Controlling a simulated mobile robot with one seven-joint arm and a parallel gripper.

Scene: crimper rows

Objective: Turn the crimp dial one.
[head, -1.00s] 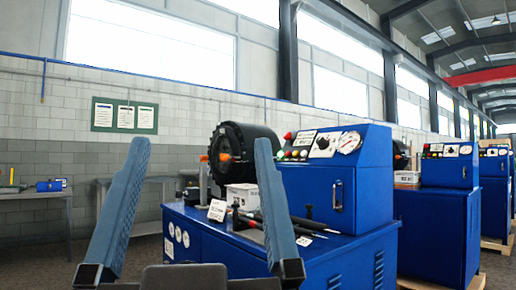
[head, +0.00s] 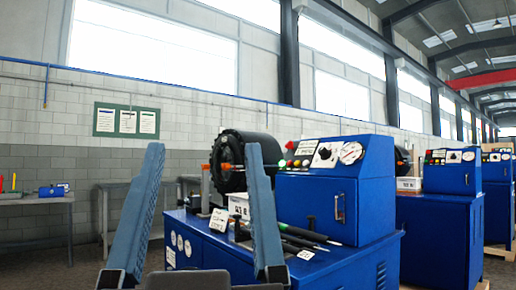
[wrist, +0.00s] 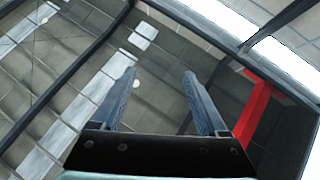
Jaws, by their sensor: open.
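The nearest blue crimper (head: 345,205) stands right of centre in the head view. Its sloped control panel has a black dial (head: 324,153) on a white plate, which I take to be the crimp dial. A round gauge (head: 350,152) sits right of the dial, and red and green buttons sit left of it. My gripper (head: 205,150) is open and empty, its two blue fingers pointing up in front of the crimper's left part. It is apart from the dial, to its left. In the wrist view my gripper (wrist: 162,80) shows only the roof behind it.
A black round crimping head (head: 240,160) sits on the crimper's bench, with black rods (head: 290,235) and a small white sign (head: 219,220) before it. More blue crimpers (head: 442,210) stand in a row to the right. A side table (head: 35,200) stands at far left.

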